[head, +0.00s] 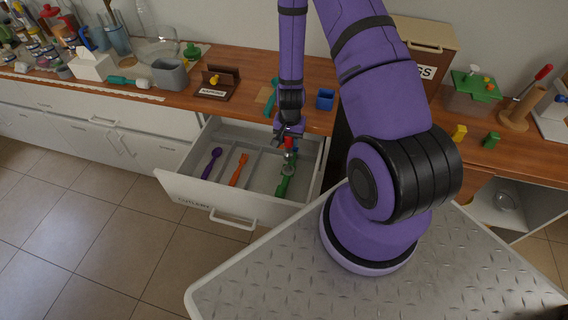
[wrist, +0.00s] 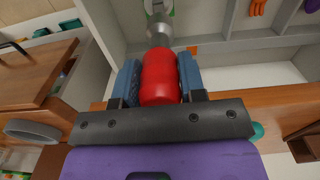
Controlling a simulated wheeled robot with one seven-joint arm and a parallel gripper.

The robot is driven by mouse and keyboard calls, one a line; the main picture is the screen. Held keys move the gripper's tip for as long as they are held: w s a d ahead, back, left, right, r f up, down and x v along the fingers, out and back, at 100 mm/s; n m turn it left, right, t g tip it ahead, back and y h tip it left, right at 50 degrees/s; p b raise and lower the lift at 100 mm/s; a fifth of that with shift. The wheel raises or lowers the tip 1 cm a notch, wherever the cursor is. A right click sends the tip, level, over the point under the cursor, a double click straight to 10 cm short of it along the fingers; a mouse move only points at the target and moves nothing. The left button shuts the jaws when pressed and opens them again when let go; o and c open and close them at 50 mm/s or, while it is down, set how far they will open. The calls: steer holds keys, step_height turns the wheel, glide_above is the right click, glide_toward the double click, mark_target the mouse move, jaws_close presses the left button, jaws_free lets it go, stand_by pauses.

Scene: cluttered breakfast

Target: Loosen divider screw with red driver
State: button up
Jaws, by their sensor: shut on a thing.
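My gripper (head: 289,133) is over the right part of the open drawer (head: 228,197). In the wrist view its two blue fingers (wrist: 160,75) are shut on the red driver (wrist: 161,80), one on each side of the handle. A silver metal part (wrist: 158,30) extends from the far end of the handle toward the drawer. In the head view the red handle (head: 291,143) shows small below the gripper, with the silver part under it above a green utensil (head: 286,182). I cannot make out the divider screw or whether the driver touches it. Grey dividers (head: 223,169) run along the drawer.
The drawer also holds a purple utensil (head: 211,163) and an orange utensil (head: 239,169). On the wooden counter (head: 300,115) behind are a grey bin (head: 170,74), a brown stand (head: 219,83) and a blue box (head: 326,99). The tiled floor at left is clear.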

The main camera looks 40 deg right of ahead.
mark_target(289, 153)
steer(key=shift+s+a+f, duration=0.15)
steer(key=shift+s+f, duration=0.1)
steer(key=shift+f, duration=1.5)
steer(key=shift+f, duration=1.45)
stand_by(0.4)
steer(key=o, duration=1.2)
steer(key=shift+c, duration=0.2)
step_height(289, 153, up, 11)
steer(key=shift+f, duration=0.15)
